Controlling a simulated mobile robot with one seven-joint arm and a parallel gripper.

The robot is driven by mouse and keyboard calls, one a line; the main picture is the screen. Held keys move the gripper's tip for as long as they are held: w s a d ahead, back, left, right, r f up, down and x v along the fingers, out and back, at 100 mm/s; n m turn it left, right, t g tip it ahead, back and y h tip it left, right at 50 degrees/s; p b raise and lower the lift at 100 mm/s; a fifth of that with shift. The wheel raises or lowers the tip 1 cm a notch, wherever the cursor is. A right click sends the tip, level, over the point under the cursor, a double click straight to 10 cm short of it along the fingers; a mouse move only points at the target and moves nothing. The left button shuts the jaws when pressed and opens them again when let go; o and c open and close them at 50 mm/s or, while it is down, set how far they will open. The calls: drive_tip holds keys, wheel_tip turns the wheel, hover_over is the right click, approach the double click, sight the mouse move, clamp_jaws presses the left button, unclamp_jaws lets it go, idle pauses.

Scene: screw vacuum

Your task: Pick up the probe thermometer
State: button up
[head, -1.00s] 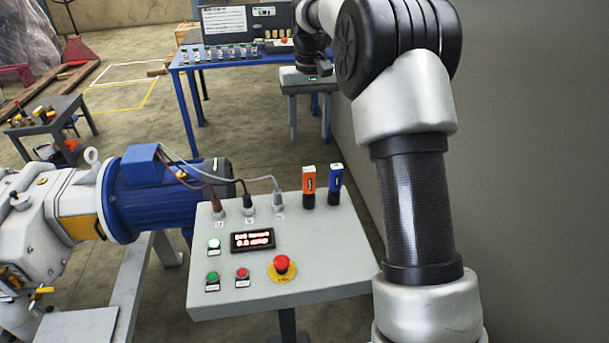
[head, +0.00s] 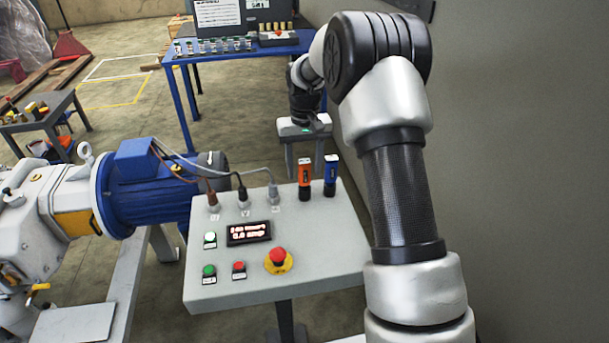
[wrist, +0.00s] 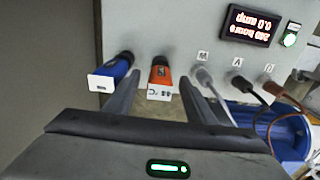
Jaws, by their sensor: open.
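Two small handheld devices stand at the back edge of the grey control panel, one orange (head: 305,178) and one blue (head: 331,174). The orange one (wrist: 160,77) bears a "°C" mark on its end in the wrist view, so I take it as the probe thermometer. The blue one (wrist: 112,74) is to its left there. In the wrist view my gripper (wrist: 160,84) has one finger on each side of the orange device, with the left finger between the two devices. Contact cannot be told.
The panel (head: 330,245) has a lit display (head: 248,232), buttons and a red stop knob (head: 278,256). Cables plug in beside the orange device. A blue motor (head: 150,195) is at left, a wall at right, a blue workbench (head: 215,56) behind.

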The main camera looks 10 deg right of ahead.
drive_tip(key=shift+f, duration=1.4)
drive_tip(key=c, duration=1.2)
